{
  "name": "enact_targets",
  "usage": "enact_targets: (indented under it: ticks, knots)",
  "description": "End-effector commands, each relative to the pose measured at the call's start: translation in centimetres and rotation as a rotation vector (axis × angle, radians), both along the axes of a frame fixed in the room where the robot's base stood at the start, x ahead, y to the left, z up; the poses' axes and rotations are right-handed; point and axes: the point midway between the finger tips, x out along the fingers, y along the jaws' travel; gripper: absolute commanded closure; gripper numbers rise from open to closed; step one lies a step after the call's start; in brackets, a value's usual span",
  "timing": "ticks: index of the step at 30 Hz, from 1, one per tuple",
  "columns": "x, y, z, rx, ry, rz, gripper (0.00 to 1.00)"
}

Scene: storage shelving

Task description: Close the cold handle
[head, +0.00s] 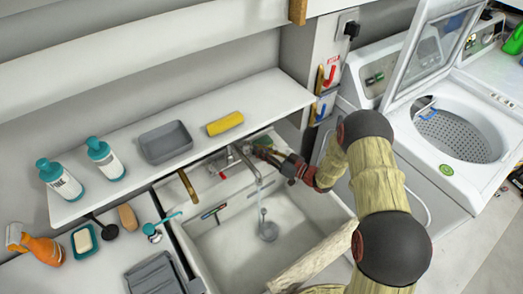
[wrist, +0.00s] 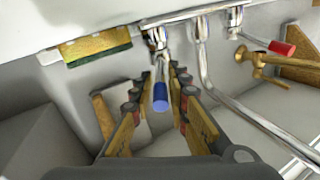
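The cold handle (wrist: 160,97) is a metal lever with a blue tip, in the middle of the wrist view. It hangs from the tap body (wrist: 198,25) below the shelf edge. My gripper (wrist: 162,80) is open, with one finger on each side of the lever and visible gaps to it. In the head view my gripper (head: 270,153) is at the back of the sink by the tap and hides the cold handle. The tap spout (head: 251,165) points into the sink (head: 215,245). A pale streak under it looks like running water. The red-tipped handle (wrist: 281,48) is to the right.
A green-and-yellow sponge (wrist: 95,46) is left of the cold handle. An open washing machine (head: 460,130) stands right of my arm.

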Motion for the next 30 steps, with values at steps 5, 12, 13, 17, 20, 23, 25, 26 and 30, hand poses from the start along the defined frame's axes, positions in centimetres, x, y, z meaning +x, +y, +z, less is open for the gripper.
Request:
enact_targets:
  ticks: [5,12,13,17,20,23,25,26,30]
  knots:
    - [-0.01,-0.01,-0.01,0.000,0.000,0.000,0.95]
    - [-0.02,0.00,-0.01,0.000,0.000,0.000,1.00]
    - [-0.02,0.00,-0.01,0.000,0.000,0.000,1.00]
    - [-0.02,0.00,-0.02,0.000,0.000,0.000,1.00]
    - [-0.02,-0.01,-0.02,0.000,0.000,0.000,1.00]
    - [-0.02,-0.01,-0.02,0.000,0.000,0.000,1.00]
    - [-0.02,-0.01,-0.02,0.000,0.000,0.000,1.00]
    - [-0.02,-0.01,-0.02,0.000,0.000,0.000,1.00]
    - [-0.14,0.13,0.02,0.001,0.002,-0.011,1.00]
